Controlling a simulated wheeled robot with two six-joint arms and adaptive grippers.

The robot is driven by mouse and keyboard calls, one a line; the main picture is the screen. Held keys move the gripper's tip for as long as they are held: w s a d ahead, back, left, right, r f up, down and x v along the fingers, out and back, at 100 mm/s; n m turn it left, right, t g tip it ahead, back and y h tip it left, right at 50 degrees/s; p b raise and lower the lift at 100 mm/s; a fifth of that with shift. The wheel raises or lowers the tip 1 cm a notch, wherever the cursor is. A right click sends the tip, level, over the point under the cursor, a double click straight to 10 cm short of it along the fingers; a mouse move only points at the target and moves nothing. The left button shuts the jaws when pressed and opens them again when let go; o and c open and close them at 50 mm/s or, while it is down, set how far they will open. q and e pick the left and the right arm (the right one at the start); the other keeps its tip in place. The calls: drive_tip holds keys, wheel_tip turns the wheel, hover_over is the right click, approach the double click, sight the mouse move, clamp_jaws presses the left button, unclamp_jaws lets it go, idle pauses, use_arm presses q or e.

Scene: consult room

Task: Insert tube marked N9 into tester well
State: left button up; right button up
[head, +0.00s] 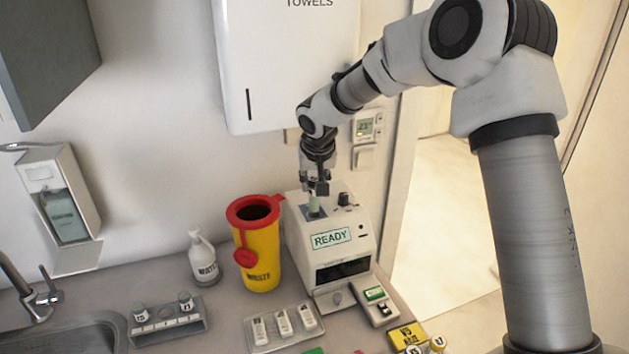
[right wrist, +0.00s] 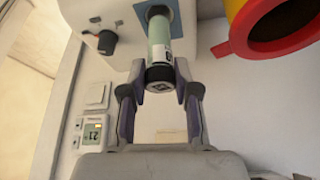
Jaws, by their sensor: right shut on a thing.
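My right gripper (head: 316,188) is above the top of the white tester (head: 318,240), whose screen reads READY. It is shut on a pale green tube (head: 313,204) with a dark cap. In the right wrist view the gripper (right wrist: 160,92) has its fingers on either side of the cap, and the tube (right wrist: 159,42) points away toward the blue well plate (right wrist: 174,27). The tube's far end is at the plate; I cannot tell how deep it sits. The marking on the tube is not readable. My left gripper is out of view.
A yellow waste bin (head: 259,255) with a red rim stands close left of the tester. A grey rack (head: 168,328) holds capped tubes at the left, near the sink (head: 75,338). A tray (head: 270,338) of white cassettes lies in front. A wall dispenser (head: 285,70) hangs behind.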

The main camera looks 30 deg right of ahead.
sight(314, 212)
drive_tip(key=shift+f, duration=0.15)
drive_tip(key=shift+f+b, duration=2.2)
drive_tip(key=shift+f, duration=0.2)
drive_tip(key=o, duration=1)
drive_tip(key=shift+o, duration=0.2)
drive_tip(key=shift+r, duration=0.1)
drive_tip(key=v, duration=1.1)
drive_tip(key=shift+r, duration=0.4)
drive_tip(key=shift+s, duration=0.1)
drive_tip(key=shift+a, duration=0.1)
